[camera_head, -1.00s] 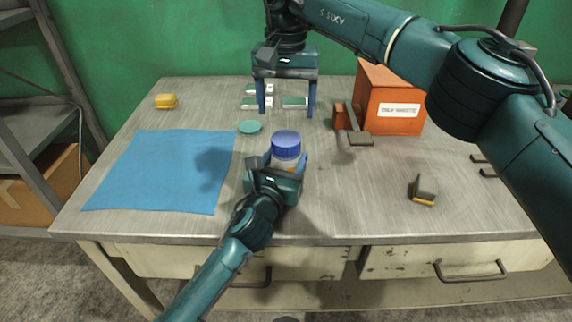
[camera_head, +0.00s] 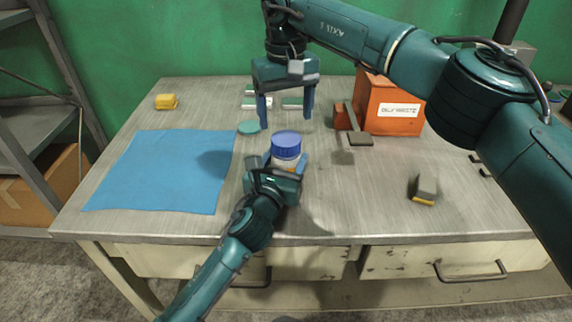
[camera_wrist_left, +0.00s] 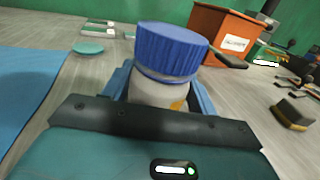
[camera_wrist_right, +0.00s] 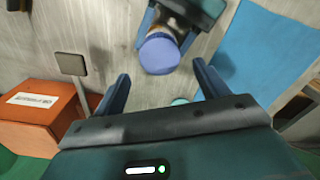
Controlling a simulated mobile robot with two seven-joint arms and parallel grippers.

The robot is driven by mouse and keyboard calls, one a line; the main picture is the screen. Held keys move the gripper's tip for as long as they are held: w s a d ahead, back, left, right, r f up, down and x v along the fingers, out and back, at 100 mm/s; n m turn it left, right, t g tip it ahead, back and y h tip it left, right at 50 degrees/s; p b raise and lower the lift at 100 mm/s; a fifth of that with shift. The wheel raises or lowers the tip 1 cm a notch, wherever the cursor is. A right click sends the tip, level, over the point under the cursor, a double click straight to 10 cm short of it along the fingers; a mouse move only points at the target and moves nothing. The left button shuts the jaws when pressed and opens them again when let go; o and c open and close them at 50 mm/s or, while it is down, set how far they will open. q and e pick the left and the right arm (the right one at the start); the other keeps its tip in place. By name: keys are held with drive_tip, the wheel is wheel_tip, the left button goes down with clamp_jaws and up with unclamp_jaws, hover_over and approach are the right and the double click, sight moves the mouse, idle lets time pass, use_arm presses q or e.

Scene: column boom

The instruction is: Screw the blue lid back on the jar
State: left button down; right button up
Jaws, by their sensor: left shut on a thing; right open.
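The jar (camera_head: 284,161) is a pale, squat container standing upright on the table, with a yellow-orange mark on its side. The blue lid (camera_head: 286,142) sits on top of it; in the left wrist view the lid (camera_wrist_left: 172,50) looks seated on the jar's mouth, though how tightly I cannot tell. My left gripper (camera_head: 280,163) is shut around the jar's body from the front. My right gripper (camera_head: 286,120) points down, open and empty, above and behind the lid. In the right wrist view the lid (camera_wrist_right: 159,54) lies beyond the open fingers, apart from them.
A blue cloth (camera_head: 165,170) covers the table's left part. A teal disc (camera_head: 249,127) lies behind the jar. A yellow block (camera_head: 166,101) is at back left. An orange box (camera_head: 391,105) with a small stand stands at back right, and a brush-like block (camera_head: 424,190) lies at right.

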sight(286, 138)
wheel_tip(286, 138, down, 6)
drive_tip(key=shift+f, duration=0.1)
drive_tip(key=shift+c, duration=0.4)
